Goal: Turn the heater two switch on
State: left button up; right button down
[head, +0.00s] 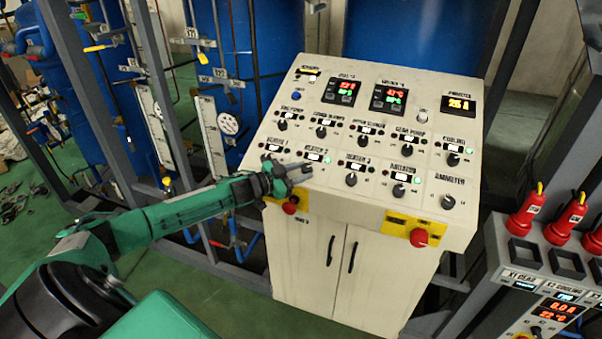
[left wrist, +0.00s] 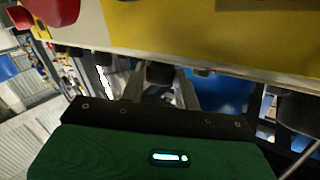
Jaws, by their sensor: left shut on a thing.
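The heater two switch is a knob on the sloped cream control panel (head: 235,186), below the "HEATER 2" label plate (head: 313,157). My left gripper (head: 303,171) is at that knob and covers it in the head view. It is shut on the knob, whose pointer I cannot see. In the left wrist view a dark round knob (left wrist: 160,73) shows between the two fingers. My right gripper is not in view.
The heater three knob (head: 351,180) stands just right of my gripper. A red stop button (head: 290,207) on a yellow plate sits below it, another (head: 419,237) further right. Red-handled devices (head: 527,212) stand on a second console at right. Blue tanks (head: 415,38) are behind.

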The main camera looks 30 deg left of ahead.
pick_arm(q)
jog(key=shift+w+a+r+m+g+h, duration=0.1)
jog(key=shift+a+m+g+h, duration=0.05)
jog(key=shift+m+g+h, duration=0.75)
jog(key=o, duration=1)
jog(key=shift+s+a, duration=0.15)
jog(key=shift+s, duration=0.05)
jog(key=shift+b+v, duration=2.65)
jog(key=shift+v, duration=3.95)
